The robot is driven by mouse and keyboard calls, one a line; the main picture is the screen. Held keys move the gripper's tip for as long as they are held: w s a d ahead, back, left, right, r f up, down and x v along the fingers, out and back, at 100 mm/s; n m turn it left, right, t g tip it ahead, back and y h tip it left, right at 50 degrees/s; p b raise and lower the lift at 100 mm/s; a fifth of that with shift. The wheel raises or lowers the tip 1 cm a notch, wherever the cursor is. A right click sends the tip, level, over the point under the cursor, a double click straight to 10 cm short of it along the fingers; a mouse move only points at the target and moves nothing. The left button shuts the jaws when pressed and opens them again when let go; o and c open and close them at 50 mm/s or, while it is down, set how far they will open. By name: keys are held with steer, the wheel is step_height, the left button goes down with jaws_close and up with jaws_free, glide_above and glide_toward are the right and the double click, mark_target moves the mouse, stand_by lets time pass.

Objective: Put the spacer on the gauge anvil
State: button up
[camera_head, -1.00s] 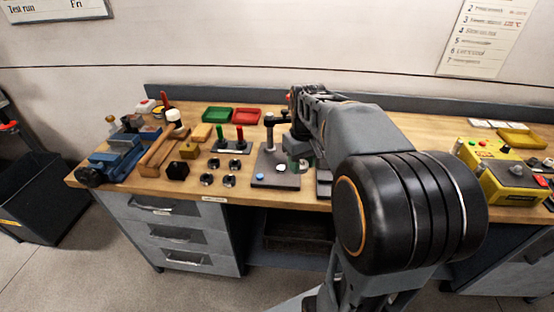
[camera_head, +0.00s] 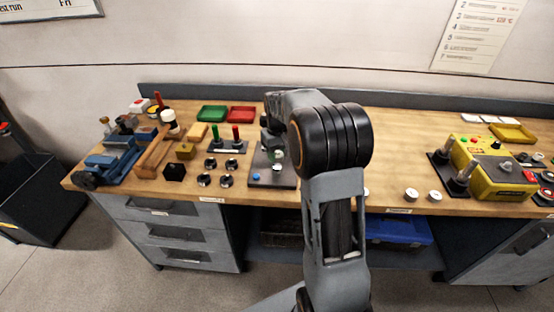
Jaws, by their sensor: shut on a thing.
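The gauge stand has a dark grey base plate (camera_head: 262,182) near the front edge of the bench, with a small blue button on it. Its pale round anvil (camera_head: 278,167) shows on the plate, partly covered from above. My gripper (camera_head: 277,151) points down over the plate, close above the anvil, and is shut on a small piece, taken as the spacer. The spacer is too small and too hidden by the gripper to outline. I cannot tell whether it touches the anvil. My arm covers the bench just right of the gauge.
Left of the gauge are several black round pieces (camera_head: 211,164), a stand with green and red handles (camera_head: 229,147), and a blue vice (camera_head: 112,160). Green (camera_head: 211,113) and red (camera_head: 243,114) trays lie behind. A yellow control box (camera_head: 490,170) stands right. Bench between is mostly clear.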

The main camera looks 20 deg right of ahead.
mark_target(277, 166)
steer(key=shift+w+f, duration=0.25)
steer(key=shift+f, duration=1.65)
steer(key=shift+f, duration=0.2)
steer(key=o, duration=0.9)
